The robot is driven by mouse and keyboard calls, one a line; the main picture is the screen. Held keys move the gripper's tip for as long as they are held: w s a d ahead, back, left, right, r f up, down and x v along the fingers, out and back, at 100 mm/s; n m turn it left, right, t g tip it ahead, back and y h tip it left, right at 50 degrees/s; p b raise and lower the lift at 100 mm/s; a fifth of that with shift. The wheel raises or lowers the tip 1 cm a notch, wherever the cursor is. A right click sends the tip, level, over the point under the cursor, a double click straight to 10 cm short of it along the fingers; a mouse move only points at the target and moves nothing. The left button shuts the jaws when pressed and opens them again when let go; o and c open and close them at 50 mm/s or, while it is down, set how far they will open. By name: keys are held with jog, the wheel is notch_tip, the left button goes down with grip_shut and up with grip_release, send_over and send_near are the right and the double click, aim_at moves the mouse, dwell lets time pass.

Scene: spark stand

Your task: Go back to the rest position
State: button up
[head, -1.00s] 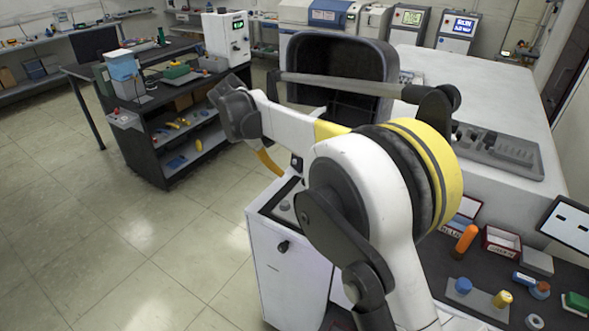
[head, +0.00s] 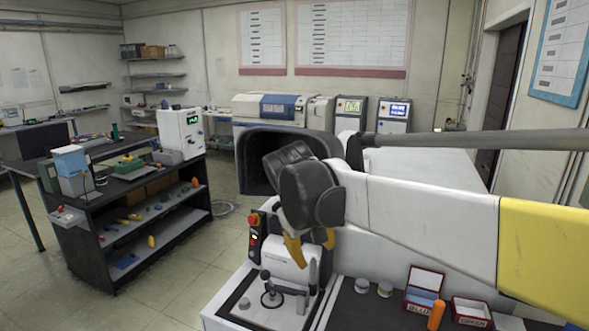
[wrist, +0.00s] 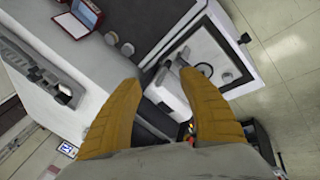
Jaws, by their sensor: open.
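My gripper (head: 308,249) hangs at the end of my arm in the middle of the head view, its yellow fingers pointing down. In the wrist view the two yellow fingers of my gripper (wrist: 165,105) stand apart with nothing between them. The gripper is in the air, above the spark stand machine (head: 270,262). The machine's white plate with a clamp (head: 270,300) lies below the fingers and also shows in the wrist view (wrist: 215,60).
A black shelf bench (head: 120,225) stands at left. The floor (head: 185,285) between is clear.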

jog(key=s+d+f+m+t+y+b, duration=0.1)
jog(key=s+d+f+m, duration=0.2)
jog(key=s+d, duration=0.4)
jog(key=s+d+f+m+t+y+b, duration=0.1)
jog(key=s+d+f, duration=0.5)
jog(key=s, duration=0.9)
jog(key=shift+s+d+m+t, duration=0.15)
jog(key=shift+d+m+t, duration=0.45)
jog(key=shift+d+m, duration=0.55)
jog(key=shift+a, duration=0.1)
